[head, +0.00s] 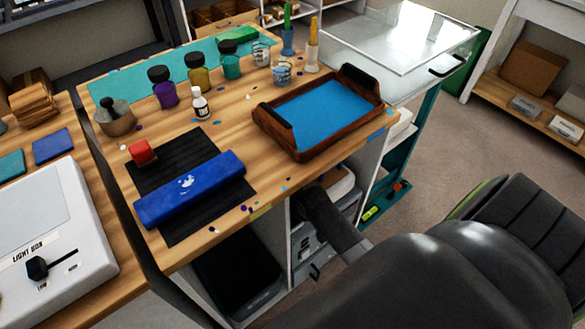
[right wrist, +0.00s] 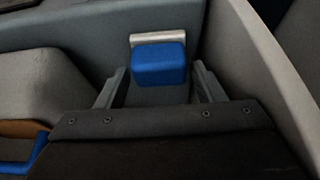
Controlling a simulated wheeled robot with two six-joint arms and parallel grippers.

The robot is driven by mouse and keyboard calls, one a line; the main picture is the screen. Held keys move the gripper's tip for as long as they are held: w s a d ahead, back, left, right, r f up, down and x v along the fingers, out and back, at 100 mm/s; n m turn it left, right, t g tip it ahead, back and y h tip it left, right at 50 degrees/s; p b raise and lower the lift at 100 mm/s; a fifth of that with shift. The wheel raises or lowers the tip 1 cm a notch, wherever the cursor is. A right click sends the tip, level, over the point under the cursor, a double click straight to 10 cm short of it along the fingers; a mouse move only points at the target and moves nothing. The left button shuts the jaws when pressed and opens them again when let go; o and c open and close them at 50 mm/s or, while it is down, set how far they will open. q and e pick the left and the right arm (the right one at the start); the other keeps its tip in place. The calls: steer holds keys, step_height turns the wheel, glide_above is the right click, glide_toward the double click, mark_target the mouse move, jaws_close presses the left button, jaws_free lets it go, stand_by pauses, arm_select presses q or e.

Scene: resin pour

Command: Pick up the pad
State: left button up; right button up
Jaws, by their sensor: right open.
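I cannot tell for sure which thing is the pad. A flat blue square (head: 53,146) and a flat teal one (head: 11,164) lie on the left table above the light box. On the middle table, a small red block (head: 143,153) and a long blue piece (head: 190,188) with a pale mark lie on a black ribbed mat (head: 207,153). In the right wrist view my right gripper (right wrist: 160,70) is open. A blue block (right wrist: 158,64) with a metal edge appears between its fingers; whether it touches them is unclear. My left gripper is not in view.
A wooden tray (head: 264,122) with a blue inside stands at the right of the middle table. Jars, including a purple one (head: 165,94), and a white bottle (head: 200,105) stand behind the mat. The white light box (head: 80,205) fills the left table's front. A gap separates both tables.

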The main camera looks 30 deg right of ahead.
steer(key=shift+w+f, duration=0.15)
steer(key=shift+f, duration=0.35)
steer(key=c, duration=0.7)
steer(key=shift+r, duration=0.65)
steer(key=shift+c, duration=0.2)
step_height(320, 180, up, 2)
steer(key=shift+r+p, duration=0.2)
steer(key=shift+p, duration=0.25)
steer(key=s+d, duration=0.1)
steer(key=s, duration=1.7)
steer(key=shift+d, duration=0.2)
